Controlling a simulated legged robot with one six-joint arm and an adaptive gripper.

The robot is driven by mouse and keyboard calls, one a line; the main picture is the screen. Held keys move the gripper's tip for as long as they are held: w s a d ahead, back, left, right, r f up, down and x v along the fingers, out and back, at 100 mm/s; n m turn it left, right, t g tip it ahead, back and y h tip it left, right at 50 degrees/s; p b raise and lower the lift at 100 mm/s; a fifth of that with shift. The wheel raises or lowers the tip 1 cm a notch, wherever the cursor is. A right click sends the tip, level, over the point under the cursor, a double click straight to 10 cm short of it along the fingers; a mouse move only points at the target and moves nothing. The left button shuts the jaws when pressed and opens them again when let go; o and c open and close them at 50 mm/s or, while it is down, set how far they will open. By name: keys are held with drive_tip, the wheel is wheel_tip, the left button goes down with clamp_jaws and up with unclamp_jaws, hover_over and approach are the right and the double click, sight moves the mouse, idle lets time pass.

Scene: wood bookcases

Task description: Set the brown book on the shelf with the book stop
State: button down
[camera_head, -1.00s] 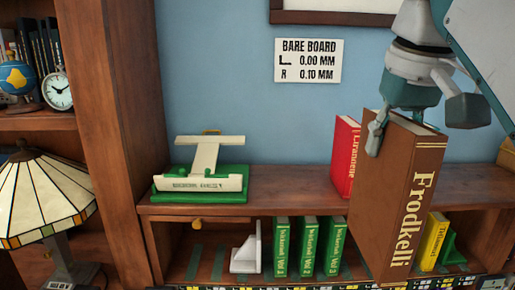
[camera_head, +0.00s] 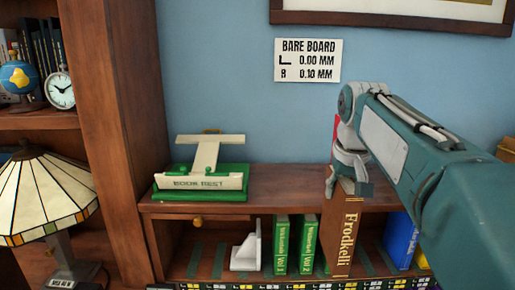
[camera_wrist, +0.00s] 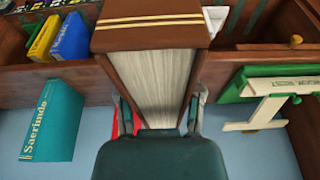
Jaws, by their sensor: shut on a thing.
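The book overlaps the upper board's front edge, in front of the lower shelf (camera_head: 207,262). I cannot tell how far in it reaches. In the wrist view the brown book (camera_wrist: 155,75) fills the space between my fingers (camera_wrist: 160,112), pages towards the camera. A white angled stop (camera_head: 246,252) stands on the lower shelf, left of green books (camera_head: 281,245).
A green and white book rest (camera_head: 203,180) stands on the upper board. A blue book (camera_head: 400,240) is right of the brown book. The wrist view shows a yellow book (camera_wrist: 45,37) and a teal book (camera_wrist: 53,120). A lamp (camera_head: 42,195) stands left. Floor strips lie between books.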

sight(327, 221)
drive_tip(key=x, duration=0.4)
drive_tip(key=w+x, duration=0.1)
drive_tip(key=x, duration=0.3)
drive_tip(key=w+x, duration=0.1)
drive_tip(key=x, duration=0.3)
drive_tip(key=shift+w+a+f, duration=0.1)
drive_tip(key=shift+w, duration=0.05)
wheel_tip(327, 221, down, 32)
drive_tip(key=s+a, duration=0.1)
drive_tip(key=shift+s+a, duration=0.2)
drive_tip(key=shift+s, duration=0.1)
